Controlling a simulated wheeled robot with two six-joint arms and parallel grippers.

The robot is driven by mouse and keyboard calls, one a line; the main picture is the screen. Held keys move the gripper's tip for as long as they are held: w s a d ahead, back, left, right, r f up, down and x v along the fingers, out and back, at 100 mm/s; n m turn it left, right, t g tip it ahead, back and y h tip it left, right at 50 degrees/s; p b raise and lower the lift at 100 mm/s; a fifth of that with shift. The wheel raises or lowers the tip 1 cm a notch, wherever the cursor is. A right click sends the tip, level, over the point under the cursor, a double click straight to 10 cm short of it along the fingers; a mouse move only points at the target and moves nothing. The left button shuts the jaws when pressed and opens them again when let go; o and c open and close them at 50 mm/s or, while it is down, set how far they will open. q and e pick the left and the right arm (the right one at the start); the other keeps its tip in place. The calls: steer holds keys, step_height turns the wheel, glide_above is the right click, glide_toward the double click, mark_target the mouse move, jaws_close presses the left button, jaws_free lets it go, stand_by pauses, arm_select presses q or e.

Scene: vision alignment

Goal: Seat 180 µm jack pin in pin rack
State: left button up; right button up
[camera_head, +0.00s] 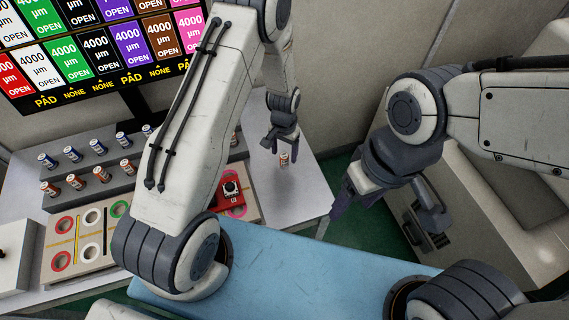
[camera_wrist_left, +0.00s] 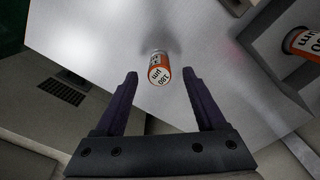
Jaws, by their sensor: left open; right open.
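The jack pin (camera_wrist_left: 158,68), orange and silver with a white top marked 180 µm, shows in the left wrist view just beyond and between my left fingertips. In the head view the small pin (camera_head: 283,158) is just below my left gripper (camera_head: 279,139), over the grey table's right part. My left gripper (camera_wrist_left: 160,75) is open, and its fingers do not visibly touch the pin. The stepped dark grey pin rack (camera_head: 62,200) stands at the left with blue-banded and orange-banded pins, partly hidden by my left arm. My right gripper (camera_head: 345,197) is open and empty, beyond the table's right edge.
A board with coloured rings (camera_head: 75,262) lies in front of the rack, and a red fixture (camera_head: 232,190) is right of my left arm. Another orange pin (camera_wrist_left: 303,42) sits on the dark rack edge. A screen (camera_head: 100,50) stands behind. Bare table (camera_head: 300,190) surrounds the pin.

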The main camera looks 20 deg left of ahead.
mark_target(284, 156)
arm_select(q)
step_height(284, 156, down, 4)
steer(key=shift+r+b, duration=0.15)
steer(key=shift+b, duration=0.8)
steer(key=shift+s+r, duration=0.1)
arm_select(e)
step_height(284, 156, down, 2)
steer(key=shift+f, duration=0.25)
arm_select(q)
jaws_close()
steer(key=shift+r, duration=0.15)
arm_select(e)
steer(key=shift+r, duration=0.1)
